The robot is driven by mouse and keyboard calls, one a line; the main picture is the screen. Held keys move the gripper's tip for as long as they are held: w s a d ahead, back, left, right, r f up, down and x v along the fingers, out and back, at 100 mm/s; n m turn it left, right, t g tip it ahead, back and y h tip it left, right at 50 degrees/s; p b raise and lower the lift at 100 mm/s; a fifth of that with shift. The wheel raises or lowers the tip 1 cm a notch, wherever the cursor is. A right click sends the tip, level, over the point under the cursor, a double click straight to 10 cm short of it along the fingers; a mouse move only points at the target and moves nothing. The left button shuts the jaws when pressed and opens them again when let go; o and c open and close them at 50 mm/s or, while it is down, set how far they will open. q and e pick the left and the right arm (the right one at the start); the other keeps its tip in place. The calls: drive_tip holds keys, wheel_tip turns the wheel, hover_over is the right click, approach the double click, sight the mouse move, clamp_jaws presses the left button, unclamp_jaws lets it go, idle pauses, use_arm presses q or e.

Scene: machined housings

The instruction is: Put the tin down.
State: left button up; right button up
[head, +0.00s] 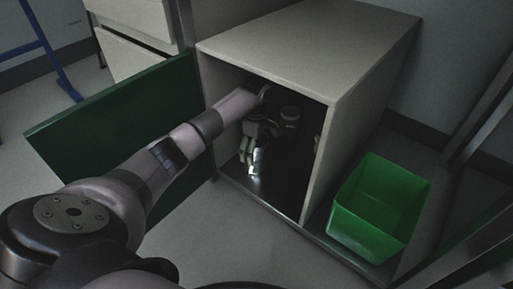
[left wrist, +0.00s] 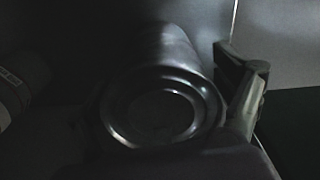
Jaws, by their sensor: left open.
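My left gripper (head: 251,158) is inside the open cabinet, close above its dark floor, and its jaws are open. The tin (left wrist: 160,108) is a grey metal cylinder; in the left wrist view its round, ridged end faces the camera. One finger of the left gripper (left wrist: 245,98) shows just right of the tin; the other finger is too dark to make out. I cannot tell whether the finger touches the tin. In the head view the gripper mostly hides the tin. My right gripper is in neither view.
The grey cabinet (head: 318,48) has its green door (head: 95,130) swung open to the left. A small round container (head: 290,114) stands deeper inside. A labelled object (left wrist: 14,88) is at the left wrist view's left edge. An empty green bin (head: 378,205) stands right of the cabinet.

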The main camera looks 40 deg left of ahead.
use_arm(q)
drive_tip(key=shift+r, duration=0.1)
wheel_tip(320, 180, up, 8)
drive_tip(key=p, duration=0.5)
drive_tip(key=shift+p, duration=0.35)
drive_tip(key=shift+f, duration=0.2)
